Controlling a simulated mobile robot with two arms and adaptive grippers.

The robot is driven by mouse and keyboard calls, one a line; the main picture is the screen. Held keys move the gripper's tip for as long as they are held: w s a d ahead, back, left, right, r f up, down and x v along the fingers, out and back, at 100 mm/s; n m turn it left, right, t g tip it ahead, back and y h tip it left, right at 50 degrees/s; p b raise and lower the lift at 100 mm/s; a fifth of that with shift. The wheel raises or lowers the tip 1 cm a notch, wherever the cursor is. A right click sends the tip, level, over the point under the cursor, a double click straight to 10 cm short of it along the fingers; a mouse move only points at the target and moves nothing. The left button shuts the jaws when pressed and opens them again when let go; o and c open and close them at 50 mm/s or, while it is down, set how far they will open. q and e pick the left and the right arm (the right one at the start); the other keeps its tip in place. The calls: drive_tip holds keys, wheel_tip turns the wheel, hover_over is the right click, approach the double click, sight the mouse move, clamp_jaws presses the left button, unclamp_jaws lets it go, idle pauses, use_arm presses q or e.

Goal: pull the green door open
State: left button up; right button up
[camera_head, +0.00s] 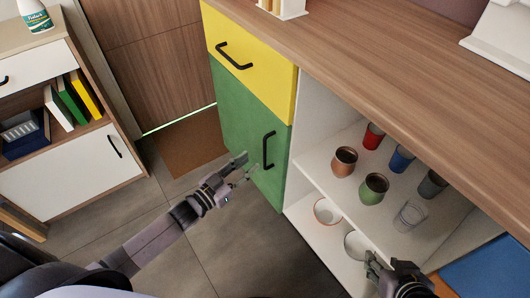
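The green door (240,112) is at the centre of the head view, under a yellow drawer. It looks closed, about flush with the drawer front. Its black vertical handle (268,150) is near the door's right edge. My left gripper (247,166) is in front of the lower part of the door, left of and a little below the handle. Its fingers are apart with nothing between them, and it appears clear of the handle. My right gripper (371,264) is at the lower right by the low shelf; its finger opening is unclear.
The yellow drawer (265,75) has its own black handle. Open shelves to the right hold several cups, including a green cup (373,188), and bowls (327,211) below. A wooden counter (400,75) runs above. A bookcase (75,150) stands left, with free floor between.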

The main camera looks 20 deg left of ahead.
use_arm(q)
drive_tip(key=b+x, duration=0.1)
drive_tip(key=x, duration=0.6)
drive_tip(key=shift+w, duration=0.2)
drive_tip(key=shift+w+d, duration=0.15)
drive_tip(key=shift+w, duration=0.05)
use_arm(e)
drive_tip(key=w+a+r+t+y, duration=0.1)
drive_tip(key=w+a+r+t, duration=0.1)
drive_tip(key=w+r+t, duration=0.2)
drive_tip(key=shift+w+a+r+t, duration=0.35)
drive_tip(key=shift+w+r, duration=0.5)
drive_tip(key=shift+w, duration=0.4)
use_arm(q)
clamp_jaws()
